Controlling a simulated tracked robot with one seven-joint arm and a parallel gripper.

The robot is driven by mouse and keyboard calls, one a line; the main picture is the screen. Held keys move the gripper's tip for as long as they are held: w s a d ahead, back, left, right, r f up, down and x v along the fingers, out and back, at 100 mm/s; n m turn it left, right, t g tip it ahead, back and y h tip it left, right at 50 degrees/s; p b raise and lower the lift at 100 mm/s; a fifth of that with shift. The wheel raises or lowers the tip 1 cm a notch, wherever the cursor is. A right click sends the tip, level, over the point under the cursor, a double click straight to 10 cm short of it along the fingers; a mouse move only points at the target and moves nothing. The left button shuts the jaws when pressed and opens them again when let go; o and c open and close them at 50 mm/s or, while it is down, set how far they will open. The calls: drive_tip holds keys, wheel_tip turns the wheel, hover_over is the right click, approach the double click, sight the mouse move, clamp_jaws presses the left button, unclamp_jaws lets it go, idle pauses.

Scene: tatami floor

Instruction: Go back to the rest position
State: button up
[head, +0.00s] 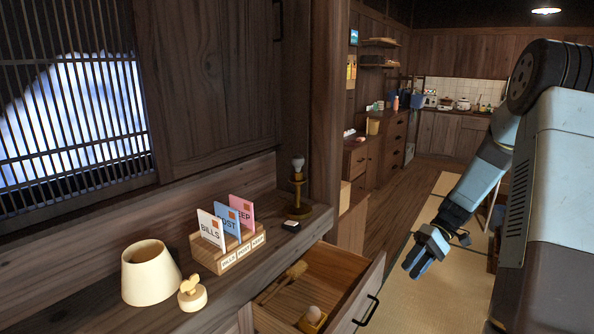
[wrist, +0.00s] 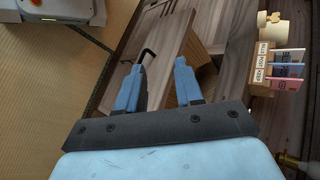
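My gripper (head: 421,263) hangs in the air at the right of the head view, over the tatami floor and to the right of the open drawer (head: 372,290). In the wrist view my gripper (wrist: 158,72) has its two blue fingers apart with nothing held between them. The drawer front (wrist: 165,45) and its black handle (wrist: 148,55) show beyond the fingertips, and I see no clear contact. The drawer holds a wooden brush-like tool (head: 285,281) and a small yellow box (head: 312,320) with a pale round thing in it.
Tatami floor (head: 405,300) is open around my arm.

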drive_tip(key=s+a+r+m+t+h, duration=0.1)
drive_tip(key=s+a+r+t+h, duration=0.1)
drive_tip(key=s+r, duration=0.4)
drive_tip(key=s+a+r+m+t+h, duration=0.1)
drive_tip(key=s+a+r+t+h, duration=0.2)
drive_tip(key=s+r, duration=0.4)
drive_tip(key=s+a+r+m+t+h, duration=0.1)
drive_tip(key=s+r+t+h, duration=0.3)
drive_tip(key=r, duration=0.7)
drive_tip(key=s+a+t, duration=0.1)
drive_tip(key=s+t, duration=0.1)
drive_tip(key=s, duration=0.1)
drive_tip(key=shift+s+a+r, duration=0.2)
drive_tip(key=shift+a, duration=0.05)
idle(0.7)
